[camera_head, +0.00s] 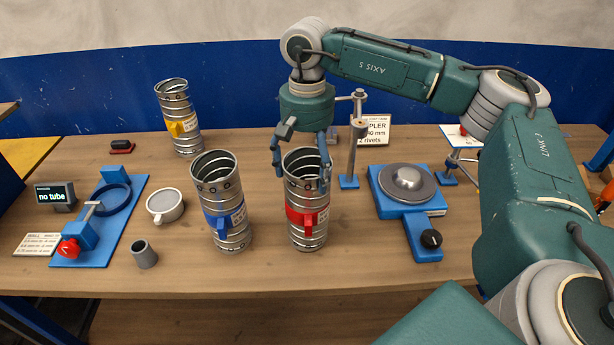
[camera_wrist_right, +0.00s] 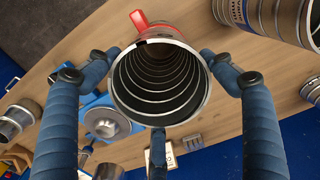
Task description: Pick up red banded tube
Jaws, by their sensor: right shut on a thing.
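The red banded tube (camera_head: 307,228) is an upright, open-topped ribbed metal tube with a red band and red tab, near the table's front middle. My right gripper (camera_head: 302,178) comes down from above and is shut on its upper rim, with blue fingers on its outside. In the right wrist view the gripper (camera_wrist_right: 160,95) has fingers at both sides and one below the open mouth of the red banded tube (camera_wrist_right: 118,82). The tube's base appears at table level; I cannot tell whether it touches. My left gripper is not in view.
A blue banded tube (camera_head: 222,238) stands close left, and a yellow banded tube (camera_head: 186,143) behind it. A blue base with a grey disc (camera_head: 407,180) is to the right. A thin post (camera_head: 352,155) stands just behind right. A grey cup (camera_head: 144,254) and mug (camera_head: 165,206) are left.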

